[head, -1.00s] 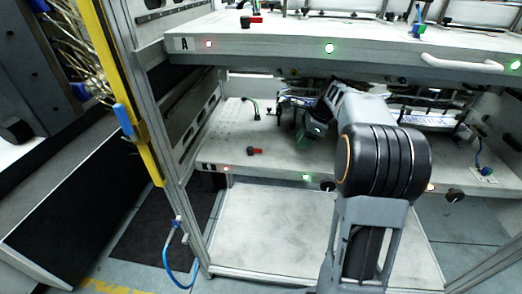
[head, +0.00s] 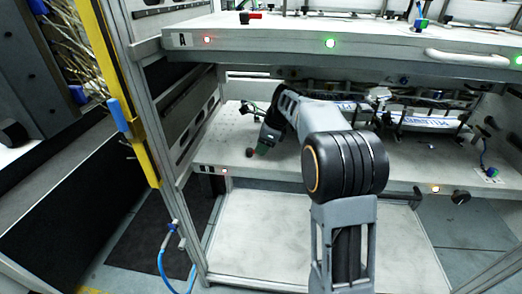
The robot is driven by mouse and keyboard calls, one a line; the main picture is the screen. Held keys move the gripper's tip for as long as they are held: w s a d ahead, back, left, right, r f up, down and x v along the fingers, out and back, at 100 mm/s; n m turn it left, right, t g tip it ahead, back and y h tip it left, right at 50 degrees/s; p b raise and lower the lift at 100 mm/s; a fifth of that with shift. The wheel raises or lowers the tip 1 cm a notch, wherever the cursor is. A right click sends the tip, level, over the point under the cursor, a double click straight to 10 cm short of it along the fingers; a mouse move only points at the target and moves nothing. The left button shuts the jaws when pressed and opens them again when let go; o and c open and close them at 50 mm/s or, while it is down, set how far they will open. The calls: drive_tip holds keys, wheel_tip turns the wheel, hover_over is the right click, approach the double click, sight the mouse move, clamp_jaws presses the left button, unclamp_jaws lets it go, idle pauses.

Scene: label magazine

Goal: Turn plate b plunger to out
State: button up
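Plate b (head: 225,150) is the lower shelf plate. A small dark knob of its plunger (head: 249,153) shows near the front left of the plate; the rest is hidden behind my gripper. My gripper (head: 260,149) reaches down at the plunger from the right, with its tip at or very close to it. The fingers are small and dark here, so I cannot tell whether they touch the plunger or are open or shut.
Plate A (head: 290,44) is above, with its own red and black plunger (head: 250,18) and a white handle (head: 465,62). A cable (head: 247,107) stands behind my gripper. Label parts (head: 425,120) fill plate b's right rear. A frame post (head: 170,170) stands left.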

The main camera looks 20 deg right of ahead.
drive_tip(key=shift+w+a+f, duration=0.1)
drive_tip(key=shift+a+f, duration=0.05)
drive_tip(key=shift+f, duration=0.4)
clamp_jaws()
